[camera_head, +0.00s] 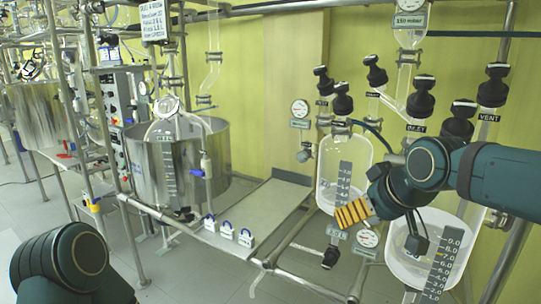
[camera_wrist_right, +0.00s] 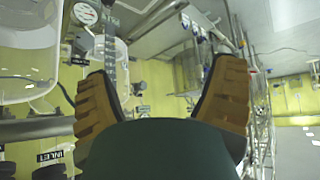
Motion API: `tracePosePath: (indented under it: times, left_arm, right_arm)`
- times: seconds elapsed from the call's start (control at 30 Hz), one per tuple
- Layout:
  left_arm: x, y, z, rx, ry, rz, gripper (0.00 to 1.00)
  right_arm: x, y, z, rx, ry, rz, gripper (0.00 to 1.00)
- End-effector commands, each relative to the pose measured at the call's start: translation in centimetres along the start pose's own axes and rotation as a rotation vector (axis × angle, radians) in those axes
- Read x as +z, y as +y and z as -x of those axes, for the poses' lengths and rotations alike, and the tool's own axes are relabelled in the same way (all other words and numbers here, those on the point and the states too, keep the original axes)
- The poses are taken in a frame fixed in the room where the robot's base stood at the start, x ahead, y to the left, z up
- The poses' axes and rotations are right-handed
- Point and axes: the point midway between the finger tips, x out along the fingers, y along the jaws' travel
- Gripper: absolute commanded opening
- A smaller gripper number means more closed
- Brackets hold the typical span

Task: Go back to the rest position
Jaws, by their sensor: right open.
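My right gripper (camera_head: 352,213) has ribbed orange fingers and is in front of the middle glass vessel (camera_head: 345,169) in the head view. In the right wrist view its two fingers (camera_wrist_right: 163,70) stand wide apart with nothing between them. The right arm comes in from the right edge, in front of the right glass vessel (camera_head: 432,262), and hides part of it. My left arm shows only as dark green links at the bottom left of the head view. The left gripper is outside the picture.
Black-capped valves (camera_head: 421,97) labelled INLET and VENT crowd above the vessels. A flat metal shelf (camera_head: 262,212), padlock-shaped tags (camera_head: 227,231) and a steel tank (camera_head: 218,158) stand left of the right gripper. Metal pipes cross the lower middle. Open floor (camera_head: 190,275) shows at the bottom.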

Motion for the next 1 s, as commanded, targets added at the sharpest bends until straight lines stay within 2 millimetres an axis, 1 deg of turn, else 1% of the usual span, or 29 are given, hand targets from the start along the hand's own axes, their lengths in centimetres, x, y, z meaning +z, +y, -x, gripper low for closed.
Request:
tracePosePath:
  times: [0.03,0.07,0.1,0.17,0.2,0.27,0.3,0.37,0.4,0.47,0.5,0.57,0.6,0.7,0.8,0.9,1.0]
  left_arm:
    - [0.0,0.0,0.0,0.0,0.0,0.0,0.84]
    - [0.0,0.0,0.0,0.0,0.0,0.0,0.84]
    - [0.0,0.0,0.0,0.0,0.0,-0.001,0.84]
    - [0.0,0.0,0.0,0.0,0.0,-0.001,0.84]
    - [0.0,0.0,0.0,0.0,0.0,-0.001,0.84]
    - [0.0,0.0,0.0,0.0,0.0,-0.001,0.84]
    - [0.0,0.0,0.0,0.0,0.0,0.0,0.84]
    - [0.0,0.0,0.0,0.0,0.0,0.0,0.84]
    - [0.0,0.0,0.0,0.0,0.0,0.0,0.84]
    - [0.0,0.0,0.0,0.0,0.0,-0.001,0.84]
    - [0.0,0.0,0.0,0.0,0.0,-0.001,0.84]
    - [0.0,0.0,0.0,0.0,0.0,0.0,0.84]
    - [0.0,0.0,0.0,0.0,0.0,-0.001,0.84]
    - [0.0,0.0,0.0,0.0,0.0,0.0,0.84]
    - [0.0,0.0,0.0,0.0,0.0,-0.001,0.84]
    - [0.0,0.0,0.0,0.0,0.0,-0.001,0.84]
    - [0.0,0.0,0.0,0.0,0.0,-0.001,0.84]
  right_arm:
    - [1.6,-0.5,-3.8,-0.038,-0.037,-0.03,0.84]
    - [2.4,-0.7,-5.7,-0.055,-0.049,-0.048,0.84]
    - [3.6,-1.2,-8.2,-0.078,-0.068,-0.073,0.84]
    - [5.8,-1.9,-11.7,-0.109,-0.097,-0.115,0.84]
    - [7.3,-2.5,-13.9,-0.128,-0.117,-0.144,0.84]
    - [9.9,-3.4,-17.0,-0.153,-0.149,-0.189,0.84]
    - [11.8,-4.1,-18.9,-0.168,-0.172,-0.219,0.84]
    - [14.8,-5.2,-21.5,-0.185,-0.207,-0.269,0.84]
    - [17.0,-6.1,-23.1,-0.195,-0.232,-0.299,0.84]
    - [20.4,-7.3,-25.1,-0.204,-0.271,-0.35,0.84]
    - [22.8,-8.2,-26.2,-0.208,-0.298,-0.382,0.84]
    - [26.3,-9.5,-27.5,-0.208,-0.339,-0.43,0.84]
    - [28.6,-10.3,-28.2,-0.206,-0.364,-0.457,0.84]
    - [33.5,-12.0,-29.0,-0.192,-0.421,-0.519,0.84]
    - [37.0,-13.1,-29.1,-0.175,-0.461,-0.56,0.84]
    - [38.9,-13.8,-29.0,-0.162,-0.483,-0.583,0.84]
    - [39.7,-14.0,-28.9,-0.156,-0.492,-0.592,0.84]
